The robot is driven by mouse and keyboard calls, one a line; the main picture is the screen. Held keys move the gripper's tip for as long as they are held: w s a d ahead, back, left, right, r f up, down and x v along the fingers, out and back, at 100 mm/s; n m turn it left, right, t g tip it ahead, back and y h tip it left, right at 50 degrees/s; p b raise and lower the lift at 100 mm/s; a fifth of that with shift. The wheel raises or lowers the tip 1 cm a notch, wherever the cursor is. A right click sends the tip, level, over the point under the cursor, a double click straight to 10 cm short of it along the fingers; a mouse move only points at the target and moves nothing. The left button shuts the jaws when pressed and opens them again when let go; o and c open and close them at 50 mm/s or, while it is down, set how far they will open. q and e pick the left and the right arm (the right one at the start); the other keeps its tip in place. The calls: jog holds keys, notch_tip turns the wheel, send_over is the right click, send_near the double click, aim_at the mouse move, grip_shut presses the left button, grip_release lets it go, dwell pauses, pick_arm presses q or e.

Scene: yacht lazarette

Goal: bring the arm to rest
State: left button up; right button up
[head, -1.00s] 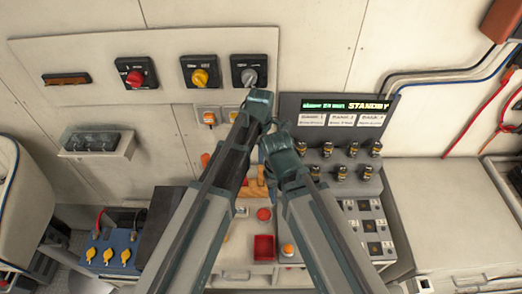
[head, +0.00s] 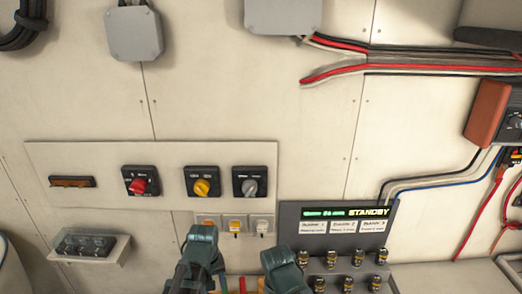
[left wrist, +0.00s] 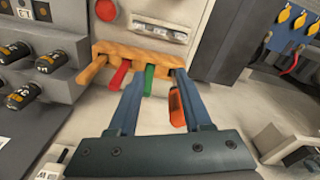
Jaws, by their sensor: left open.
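My left gripper (left wrist: 158,78) shows in the left wrist view, its two blue fingers apart with nothing held between them. Past its fingertips is a wooden rack (left wrist: 128,53) with tool handles. A red handle (left wrist: 119,76) and a green handle (left wrist: 149,80) are in it. An orange-red handle (left wrist: 176,108) appears beside the right-hand finger, which partly covers it; I cannot tell whether they touch. In the head view only the teal upper parts of my two arms show at the bottom edge. My right gripper is not visible.
A wall panel (head: 100,152) has red (head: 138,185), yellow (head: 202,187) and grey (head: 250,186) rotary switches. The console display (head: 340,213) reads STANDBY. A small wall box (head: 90,249) is at the left. Cables (head: 400,60) run along the upper right wall.

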pick_arm(q)
jog(key=s+d+f+m+y+b, duration=0.1)
jog(key=s+d+f+m+b, duration=0.6)
jog(key=f+b, duration=0.5)
jog(key=shift+s+d+m+g, duration=0.35)
jog(key=shift+s+d, duration=0.25)
jog(key=shift+s, duration=0.2)
jog(key=shift+o, duration=0.3)
dwell(0.6)
